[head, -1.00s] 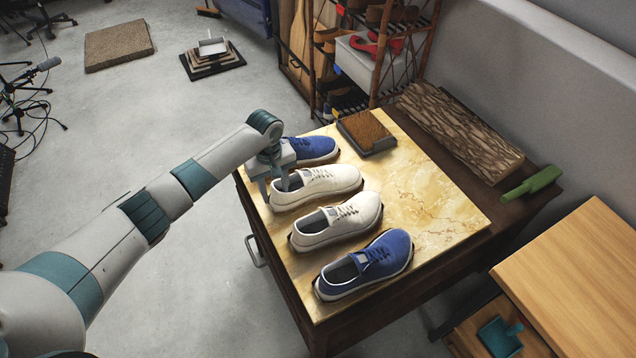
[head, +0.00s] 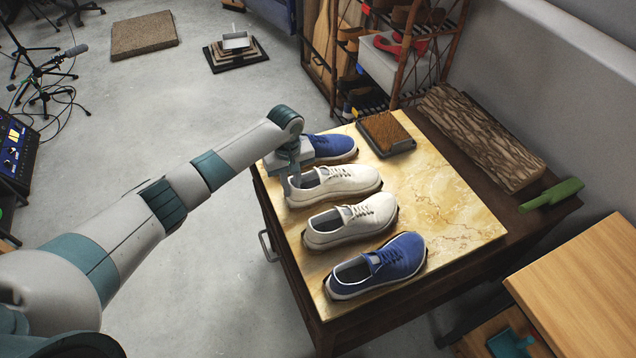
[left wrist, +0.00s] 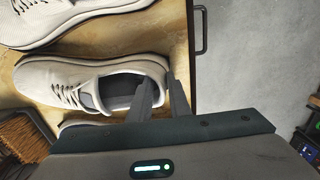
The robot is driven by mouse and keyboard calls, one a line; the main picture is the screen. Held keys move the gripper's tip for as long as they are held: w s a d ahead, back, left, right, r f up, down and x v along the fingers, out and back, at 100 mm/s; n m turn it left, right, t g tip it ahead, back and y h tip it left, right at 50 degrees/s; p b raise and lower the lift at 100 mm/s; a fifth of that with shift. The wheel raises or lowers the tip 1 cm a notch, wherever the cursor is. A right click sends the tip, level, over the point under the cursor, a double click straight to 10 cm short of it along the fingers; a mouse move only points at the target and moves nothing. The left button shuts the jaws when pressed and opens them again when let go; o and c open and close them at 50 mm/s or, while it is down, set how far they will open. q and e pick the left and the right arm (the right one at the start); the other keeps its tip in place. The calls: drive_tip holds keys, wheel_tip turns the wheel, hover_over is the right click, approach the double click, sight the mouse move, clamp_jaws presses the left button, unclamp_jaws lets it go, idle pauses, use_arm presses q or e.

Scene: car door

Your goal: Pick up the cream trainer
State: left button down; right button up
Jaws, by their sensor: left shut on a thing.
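Two cream trainers and two blue ones stand in a row on a yellow marbled board (head: 450,200). The farther cream trainer (head: 345,181) has my left gripper (head: 294,182) at its heel. In the left wrist view this trainer (left wrist: 85,78) lies across the middle, with one finger inside its collar and the other outside the heel; the gripper (left wrist: 162,88) is shut on the heel wall. The trainer appears level on the board. The nearer cream trainer (head: 352,222) stands beside it and also shows in the left wrist view (left wrist: 50,22). My right gripper is out of view.
The far blue trainer (head: 335,146) is close beside the gripper; the near blue trainer (head: 380,268) is at the front. A brush (head: 385,133) lies at the back, near a bark-like slab (head: 480,135) and green-handled tool (head: 552,194). The board's right part is clear.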

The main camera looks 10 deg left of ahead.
use_arm(q)
drive_tip(key=shift+r, duration=0.1)
drive_tip(key=shift+w+r, duration=0.1)
drive_tip(key=shift+r, duration=0.35)
drive_tip(key=r+b, duration=0.1)
drive_tip(key=r, duration=0.2)
drive_tip(key=shift+d+r+b, duration=0.1)
drive_tip(key=shift+d+b, duration=0.25)
drive_tip(key=shift+d, duration=0.05)
drive_tip(key=d+r+b, duration=0.2)
drive_tip(key=d+r, duration=0.4)
drive_tip(key=d, duration=0.5)
drive_tip(key=shift+s+r+b, duration=0.4)
drive_tip(key=shift+r, duration=0.1)
